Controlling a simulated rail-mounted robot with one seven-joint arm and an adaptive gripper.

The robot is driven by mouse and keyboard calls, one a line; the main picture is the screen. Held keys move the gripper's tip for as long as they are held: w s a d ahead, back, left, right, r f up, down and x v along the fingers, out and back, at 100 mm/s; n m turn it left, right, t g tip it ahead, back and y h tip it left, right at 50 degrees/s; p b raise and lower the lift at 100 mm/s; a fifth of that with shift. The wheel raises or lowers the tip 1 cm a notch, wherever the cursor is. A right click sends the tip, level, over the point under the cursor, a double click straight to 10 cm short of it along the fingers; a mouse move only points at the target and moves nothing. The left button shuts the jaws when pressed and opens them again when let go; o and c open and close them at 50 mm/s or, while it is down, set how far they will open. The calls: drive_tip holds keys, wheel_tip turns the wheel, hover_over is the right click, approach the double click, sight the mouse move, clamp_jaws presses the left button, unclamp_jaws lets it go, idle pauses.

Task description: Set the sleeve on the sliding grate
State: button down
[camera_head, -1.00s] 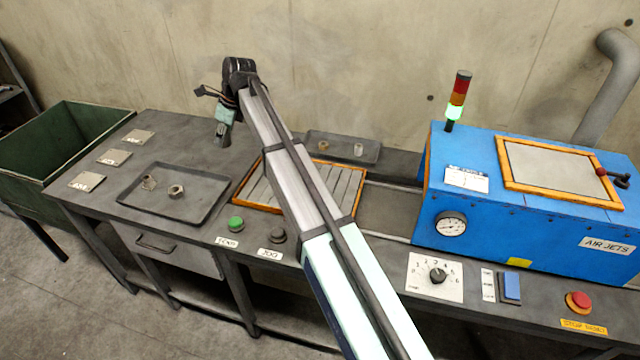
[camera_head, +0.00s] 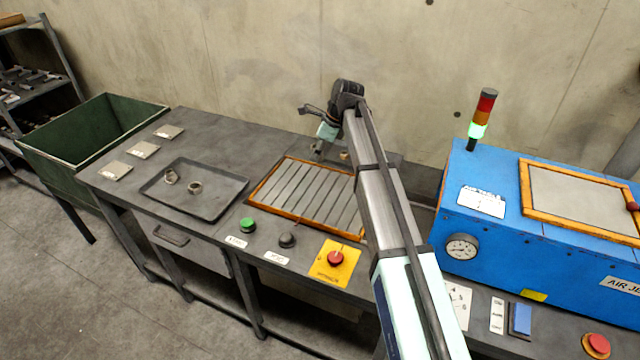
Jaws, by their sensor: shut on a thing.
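The sliding grate (camera_head: 300,195) is a panel of grey slats in an orange frame, set in the bench top. Its right end is partly behind my arm. My gripper (camera_head: 318,152) is over the grate's back edge, pointing down. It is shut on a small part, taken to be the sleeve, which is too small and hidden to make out. I cannot tell how high the gripper is above the bench.
A dark tray (camera_head: 225,204) at left holds two small metal parts (camera_head: 195,187). The blue air-jet box (camera_head: 480,222) stands at right. Buttons (camera_head: 248,225) line the front.

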sight(314, 191)
wheel_tip(314, 191, down, 14)
drive_tip(key=shift+r+p, duration=0.1)
drive_tip(key=shift+p, duration=1.15)
drive_tip(key=c, duration=0.6)
unclamp_jaws()
drive_tip(key=shift+c, duration=0.2)
drive_tip(key=b+v, duration=0.3)
drive_tip(key=v, duration=0.9)
